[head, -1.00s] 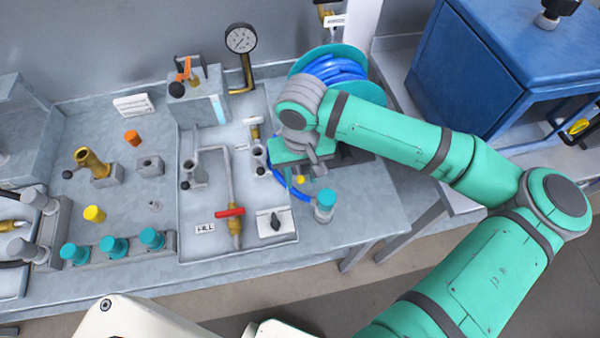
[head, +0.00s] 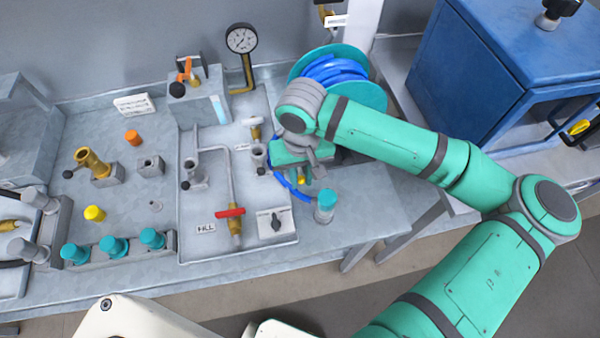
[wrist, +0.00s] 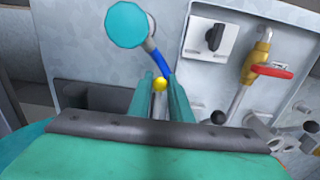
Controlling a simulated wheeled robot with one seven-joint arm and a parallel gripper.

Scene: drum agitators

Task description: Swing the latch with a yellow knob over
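The latch's yellow knob (wrist: 160,85) shows as a small yellow ball between the two teal fingertips of my gripper (wrist: 159,88) in the wrist view. The fingers stand a narrow gap apart, one on each side of the knob. I cannot tell whether they press on it. In the head view my gripper (head: 305,174) is low over the right part of the bench, and the knob is mostly hidden by it. The latch's arm and base are hidden behind the gripper.
A teal-capped post (head: 325,206) stands close to my gripper. A blue hose (head: 288,186) runs beside it, with the hose reel (head: 361,92) behind. A red-handled valve (head: 230,212) and a black rotary switch (head: 276,222) lie to the left. The bench's front edge is nearby.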

